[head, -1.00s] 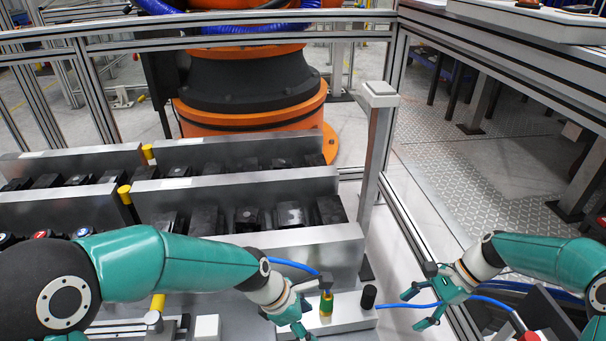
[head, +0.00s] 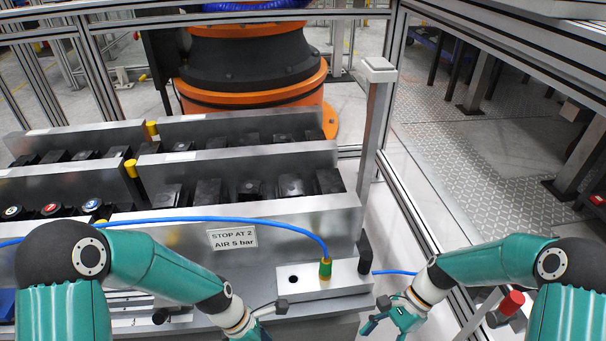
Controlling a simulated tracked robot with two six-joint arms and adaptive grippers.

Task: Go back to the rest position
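My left gripper (head: 268,321) is at the bottom centre, left of and below the green and yellow hose fitting (head: 325,268). Its fingers look spread and empty, though the lower one is partly cut off by the picture edge. My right gripper (head: 377,314) is right of the grey block (head: 345,280), with its fingers apart and nothing between them. The fitting stands upright on the block, and a blue hose (head: 230,219) runs from its top to the left. The block also has a dark round hole.
A metal panel labelled "STOP AT 2 AIR 5 bar" (head: 232,239) stands behind the block. A black cylinder (head: 365,251) and a grey post (head: 373,150) are at its right. Coloured buttons (head: 52,210) are at the left. A red-capped part (head: 511,303) is near my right arm.

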